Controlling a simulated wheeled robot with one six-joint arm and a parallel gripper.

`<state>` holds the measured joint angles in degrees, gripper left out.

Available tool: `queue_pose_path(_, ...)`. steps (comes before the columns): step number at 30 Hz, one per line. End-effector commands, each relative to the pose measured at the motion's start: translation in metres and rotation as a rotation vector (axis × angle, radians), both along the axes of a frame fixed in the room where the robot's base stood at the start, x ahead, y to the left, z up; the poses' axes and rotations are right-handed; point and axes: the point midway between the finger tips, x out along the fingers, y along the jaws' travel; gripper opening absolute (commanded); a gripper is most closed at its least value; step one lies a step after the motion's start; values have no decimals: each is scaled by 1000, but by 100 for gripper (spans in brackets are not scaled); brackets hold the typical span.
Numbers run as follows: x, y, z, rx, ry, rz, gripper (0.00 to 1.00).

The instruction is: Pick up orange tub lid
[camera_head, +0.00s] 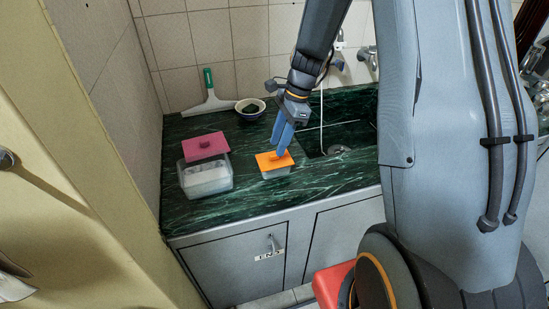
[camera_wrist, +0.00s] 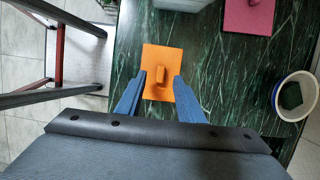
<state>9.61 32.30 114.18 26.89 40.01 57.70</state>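The orange tub lid (camera_head: 268,164) sits on a small clear tub (camera_head: 277,174) on the green marble counter. My gripper (camera_head: 280,152) points down at the lid. In the wrist view my gripper (camera_wrist: 160,80) is open, with one blue finger on each side of the handle and a gap showing on both sides. I cannot tell how far the fingertips are above the lid.
A pink lid (camera_head: 205,146) lies at the back of a larger clear tub with white contents (camera_head: 207,182), left of the orange lid. A bowl (camera_head: 250,108) and a squeegee (camera_head: 209,97) are behind. A sink (camera_head: 338,150) is to the right. The counter's front edge (camera_head: 290,206) is close.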

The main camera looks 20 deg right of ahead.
Motion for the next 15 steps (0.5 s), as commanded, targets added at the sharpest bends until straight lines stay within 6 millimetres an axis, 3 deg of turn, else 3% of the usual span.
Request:
queue_pose_path(6,0,7,-25,1,2,3,34)
queue_pose_path(15,1,9,-34,-1,-1,2,34)
